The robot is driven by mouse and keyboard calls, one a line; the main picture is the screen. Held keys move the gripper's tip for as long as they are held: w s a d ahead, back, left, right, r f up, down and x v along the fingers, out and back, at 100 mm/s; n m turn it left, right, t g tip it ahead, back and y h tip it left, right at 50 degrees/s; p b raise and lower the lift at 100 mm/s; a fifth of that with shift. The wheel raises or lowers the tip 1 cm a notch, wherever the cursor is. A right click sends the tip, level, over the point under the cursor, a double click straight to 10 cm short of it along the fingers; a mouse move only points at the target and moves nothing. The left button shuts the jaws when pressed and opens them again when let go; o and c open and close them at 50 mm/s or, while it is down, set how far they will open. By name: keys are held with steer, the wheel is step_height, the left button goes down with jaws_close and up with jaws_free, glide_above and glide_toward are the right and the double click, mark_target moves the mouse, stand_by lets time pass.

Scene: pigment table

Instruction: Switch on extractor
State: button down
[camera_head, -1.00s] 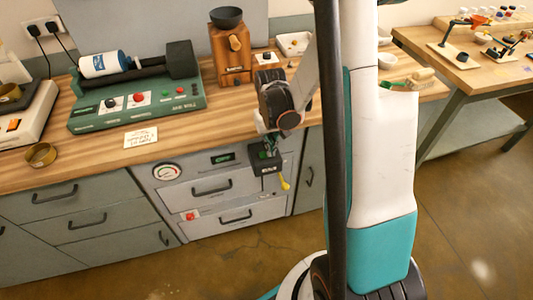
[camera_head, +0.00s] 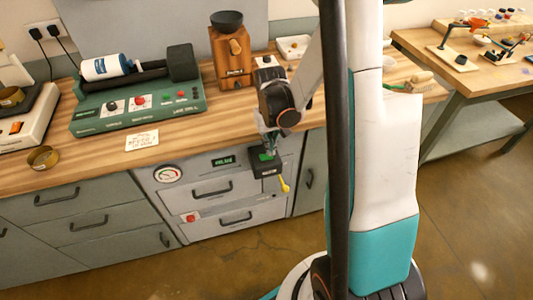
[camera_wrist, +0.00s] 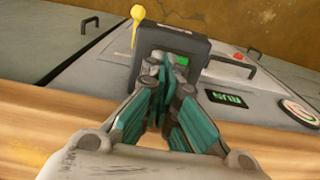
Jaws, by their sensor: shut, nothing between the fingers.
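The black switch box (camera_head: 261,166) is on the front of the grey cabinet, below the worktop edge. A yellow-tipped lever (camera_head: 286,187) hangs at its lower right. In the wrist view the switch box (camera_wrist: 198,50) shows a small green patch (camera_wrist: 181,61) beside my fingertips, and the yellow lever (camera_wrist: 136,22) at its far side. My gripper (camera_head: 269,153) is shut and empty, fingertips at the face of the box; I cannot tell whether they touch it. The fingers hide part of the face. A small display (camera_head: 222,161) on the cabinet has lit green characters, apparently RUN in the wrist view (camera_wrist: 227,98).
The cabinet front has a round gauge (camera_head: 168,174), a red knob (camera_head: 191,218) and drawers with protruding handles (camera_head: 212,188). On the worktop (camera_head: 60,180) stand a green roller machine (camera_head: 135,115) and a wooden grinder (camera_head: 231,60). The floor (camera_head: 235,268) in front is clear.

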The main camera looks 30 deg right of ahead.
steer(key=shift+r+p, duration=1.35)
steer(key=shift+r, duration=0.95)
steer(key=shift+a, duration=0.1)
